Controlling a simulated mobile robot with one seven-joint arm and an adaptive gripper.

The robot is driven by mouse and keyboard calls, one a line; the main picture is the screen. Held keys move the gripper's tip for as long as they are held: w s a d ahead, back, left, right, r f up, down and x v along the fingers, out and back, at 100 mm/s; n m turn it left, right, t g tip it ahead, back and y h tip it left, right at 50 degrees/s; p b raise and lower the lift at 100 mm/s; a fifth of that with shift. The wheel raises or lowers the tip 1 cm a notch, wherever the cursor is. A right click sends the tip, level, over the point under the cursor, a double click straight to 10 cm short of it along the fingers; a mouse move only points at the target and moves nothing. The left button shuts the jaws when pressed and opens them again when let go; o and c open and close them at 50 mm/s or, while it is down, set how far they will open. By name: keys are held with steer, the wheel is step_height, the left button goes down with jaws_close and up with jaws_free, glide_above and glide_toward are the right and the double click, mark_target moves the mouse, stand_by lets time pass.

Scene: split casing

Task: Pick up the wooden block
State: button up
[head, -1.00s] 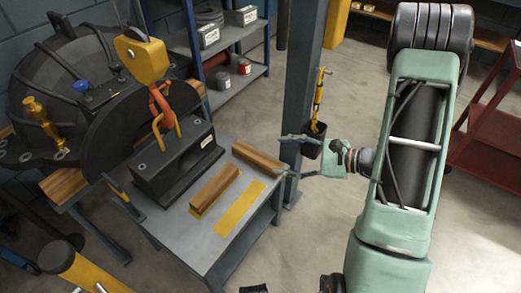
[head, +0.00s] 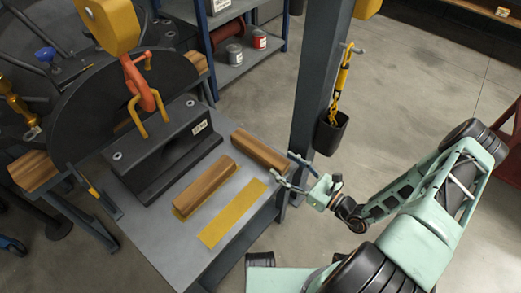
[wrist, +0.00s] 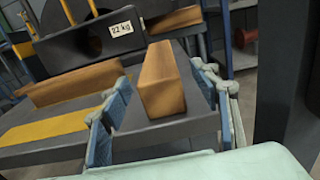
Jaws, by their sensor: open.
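Two brown wooden blocks lie on the grey bench top (head: 232,243). The nearer one to my gripper, the right block (head: 258,150), lies near the bench's right edge. My gripper (head: 283,167) is open at that block's right end, its fingers spread to either side. In the wrist view, this block (wrist: 162,82) stands end-on between the two blue-grey fingers (wrist: 162,100), touching neither as far as I can see. How far the fingers reach along it is unclear. The left block (head: 203,187) lies by a yellow strip and also shows in the wrist view (wrist: 78,83).
A grey post (head: 322,85) with a black cup (head: 331,132) rises close beside my gripper. A yellow strip (head: 232,213) marks bare bench.

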mark_target(264, 151)
steer(key=b+x, duration=0.1)
steer(key=x, duration=0.8)
steer(key=shift+s+r+b, duration=0.1)
steer(key=shift+r+b, duration=0.1)
steer(key=shift+b, duration=0.2)
steer(key=shift+c, duration=0.6)
steer(key=c, duration=1.4)
steer(key=shift+c, duration=0.2)
steer(key=shift+r, duration=0.1)
